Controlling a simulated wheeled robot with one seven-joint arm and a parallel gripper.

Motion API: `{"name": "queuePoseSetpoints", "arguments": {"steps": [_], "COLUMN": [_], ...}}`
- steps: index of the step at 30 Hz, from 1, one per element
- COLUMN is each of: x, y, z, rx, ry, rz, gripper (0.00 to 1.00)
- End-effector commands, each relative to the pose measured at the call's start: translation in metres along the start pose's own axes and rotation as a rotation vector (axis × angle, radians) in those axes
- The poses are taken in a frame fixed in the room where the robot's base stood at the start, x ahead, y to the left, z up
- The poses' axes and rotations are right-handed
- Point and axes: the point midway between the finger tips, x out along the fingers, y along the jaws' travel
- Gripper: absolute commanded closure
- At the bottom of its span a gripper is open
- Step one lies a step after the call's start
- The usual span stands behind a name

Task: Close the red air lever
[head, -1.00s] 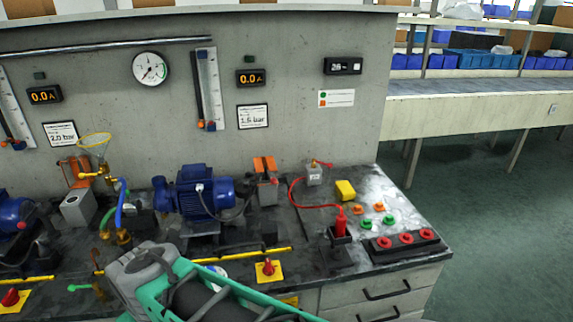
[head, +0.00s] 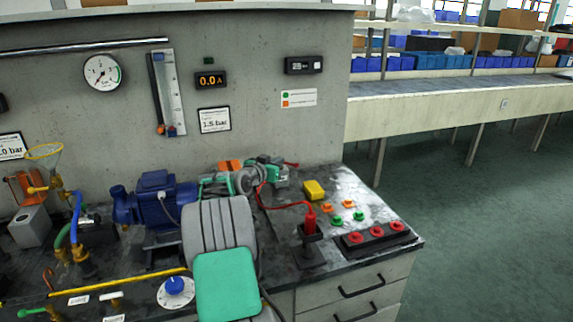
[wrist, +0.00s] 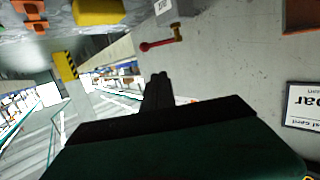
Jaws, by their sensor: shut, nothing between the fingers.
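The red air lever (wrist: 155,44) shows in the wrist view as a short red handle. It sits on a small brass valve (wrist: 178,33) beside a pale box (wrist: 164,9). In the head view only a bit of the red lever (head: 293,164) shows behind my arm's end. My gripper (wrist: 158,76) is shut and empty. In the wrist view its dark fingertips lie just below the lever, with a gap in the picture; the depth between them is unclear. In the head view the fingertips are hard to make out.
A blue pump motor (head: 165,202) stands left of my arm. A yellow block (head: 314,190), a red plunger-like piece (head: 309,218) with a red hose, and coloured buttons (head: 377,232) lie to the right. The concrete wall (head: 260,130) rises close behind.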

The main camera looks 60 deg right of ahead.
Motion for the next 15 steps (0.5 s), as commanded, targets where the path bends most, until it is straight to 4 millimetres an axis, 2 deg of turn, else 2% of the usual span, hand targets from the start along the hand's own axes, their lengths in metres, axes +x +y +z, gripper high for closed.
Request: {"name": "queuePoseSetpoints", "arguments": {"steps": [3,7,10,15], "x": [0.027,0.054,0.065,0.076], "y": [0.001,-0.001,-0.001,-0.002], "z": [0.000,0.002,0.017,0.027], "rx": [0.000,-0.001,-0.003,-0.002], "ry": [-0.001,-0.003,-0.003,-0.002], "rz": [0.002,-0.001,-0.002,-0.003], "gripper": [1.00,1.00,1.00,1.00]}}
